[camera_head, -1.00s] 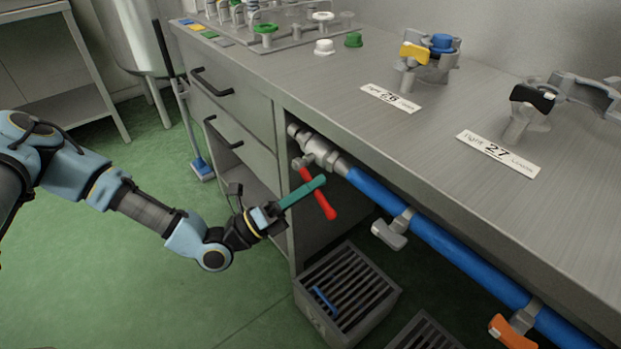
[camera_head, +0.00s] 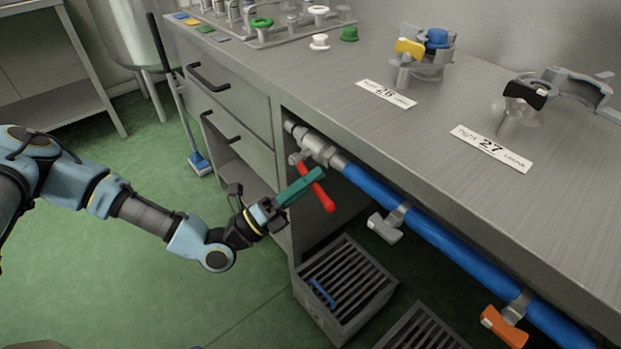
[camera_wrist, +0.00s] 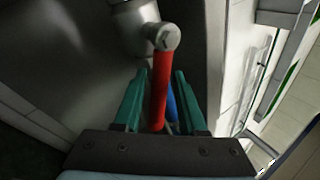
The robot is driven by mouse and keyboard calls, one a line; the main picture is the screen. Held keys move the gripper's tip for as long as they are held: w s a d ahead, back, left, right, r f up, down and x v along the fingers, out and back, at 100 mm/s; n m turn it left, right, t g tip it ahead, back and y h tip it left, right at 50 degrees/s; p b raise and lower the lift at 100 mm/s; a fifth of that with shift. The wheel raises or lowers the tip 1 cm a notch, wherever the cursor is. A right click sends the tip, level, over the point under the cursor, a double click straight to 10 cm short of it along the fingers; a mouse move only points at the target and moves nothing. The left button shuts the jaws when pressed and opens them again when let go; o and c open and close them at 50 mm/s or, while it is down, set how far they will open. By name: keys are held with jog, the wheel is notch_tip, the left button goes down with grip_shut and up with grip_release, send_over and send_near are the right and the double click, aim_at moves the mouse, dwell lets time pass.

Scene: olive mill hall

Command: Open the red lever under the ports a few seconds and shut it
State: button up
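The red lever (camera_head: 325,199) hangs slanting down to the right from a metal valve (camera_head: 318,148) at the left end of the blue pipe, under the bench top. My gripper (camera_head: 306,184) has teal fingers and reaches the lever from the left in the head view, overlapping its middle. In the wrist view the red lever (camera_wrist: 160,88) runs down from its round metal pivot (camera_wrist: 166,37) between my two fingers (camera_wrist: 157,100). The fingers stand apart, one on each side, with narrow gaps to the lever. The fingers partly hide the lever in the head view.
The blue pipe (camera_head: 445,242) runs right under the bench, with a grey handle (camera_head: 385,228) and an orange handle (camera_head: 504,327). Slatted crates (camera_head: 345,285) stand below. Drawers (camera_head: 235,125) flank my arm. Ports with labels 26 and 27 sit on the bench top (camera_head: 430,130).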

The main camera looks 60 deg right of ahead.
jog(key=shift+o, duration=0.7)
jog(key=b+v, duration=0.1)
jog(key=v, duration=0.9)
jog(key=shift+w+a+f+b, duration=0.2)
jog(key=shift+a+f+b, duration=0.05)
jog(key=shift+a+b, duration=0.1)
